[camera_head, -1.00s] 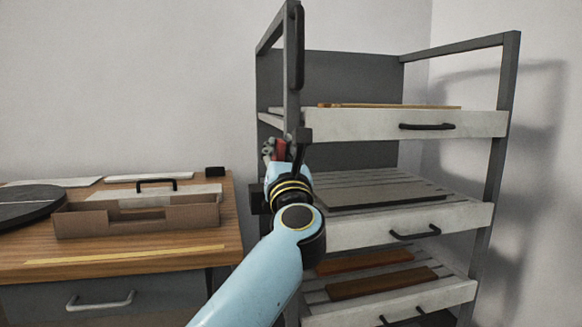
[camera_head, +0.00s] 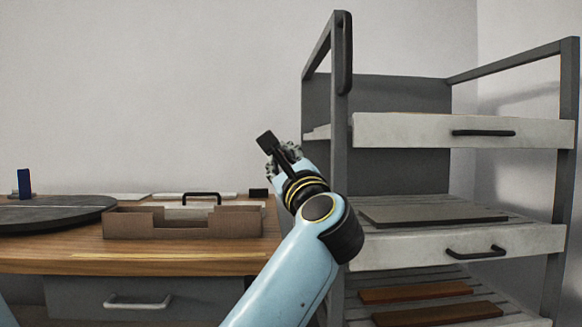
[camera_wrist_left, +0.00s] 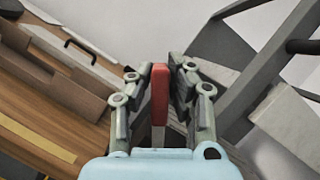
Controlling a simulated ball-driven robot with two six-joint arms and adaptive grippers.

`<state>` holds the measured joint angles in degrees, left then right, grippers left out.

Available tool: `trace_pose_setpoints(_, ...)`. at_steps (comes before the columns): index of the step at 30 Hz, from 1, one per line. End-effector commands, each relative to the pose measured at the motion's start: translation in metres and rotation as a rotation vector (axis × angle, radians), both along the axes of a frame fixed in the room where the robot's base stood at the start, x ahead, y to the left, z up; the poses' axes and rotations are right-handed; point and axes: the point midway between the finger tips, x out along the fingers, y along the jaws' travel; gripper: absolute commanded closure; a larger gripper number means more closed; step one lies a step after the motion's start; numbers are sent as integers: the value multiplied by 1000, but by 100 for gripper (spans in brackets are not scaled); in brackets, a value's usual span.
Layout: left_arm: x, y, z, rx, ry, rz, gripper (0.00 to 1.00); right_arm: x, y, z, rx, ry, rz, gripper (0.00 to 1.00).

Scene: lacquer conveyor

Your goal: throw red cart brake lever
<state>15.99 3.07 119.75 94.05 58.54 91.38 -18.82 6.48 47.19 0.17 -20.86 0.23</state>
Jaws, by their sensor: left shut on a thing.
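My left gripper (camera_head: 287,155) is just left of the grey cart's (camera_head: 340,200) near left post, tilted to the left in the head view. The left wrist view shows its two fingers (camera_wrist_left: 160,95) shut on a red lever (camera_wrist_left: 160,92), which stands upright between them. The lever's lower end is hidden behind the gripper body. In the head view the lever is hidden behind my wrist. My right gripper is not in view.
The cart has white drawers (camera_head: 425,130) with dark handles. To the left, a wooden bench (camera_head: 170,262) carries a brown open box (camera_head: 180,225), a dark round plate (camera_head: 50,213) and a small blue block (camera_head: 24,183). Open wall space lies above the bench.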

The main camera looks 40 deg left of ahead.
Motion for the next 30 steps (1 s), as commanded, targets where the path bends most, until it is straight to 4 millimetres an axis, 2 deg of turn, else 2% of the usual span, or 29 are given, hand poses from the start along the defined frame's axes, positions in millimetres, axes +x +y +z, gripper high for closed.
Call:
trace_pose_setpoints(19, -4, 3, -5, -35, -34, 2, 100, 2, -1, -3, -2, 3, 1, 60)
trace_pose_setpoints(20, -4, 3, -5, -34, -33, 2, 80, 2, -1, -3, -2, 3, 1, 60)
trace_pose_setpoints(24, -4, 3, -5, -33, -33, 2, 62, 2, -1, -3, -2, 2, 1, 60)
trace_pose_setpoints(30, -3, 3, -4, -31, -34, 1, 62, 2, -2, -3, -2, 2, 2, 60)
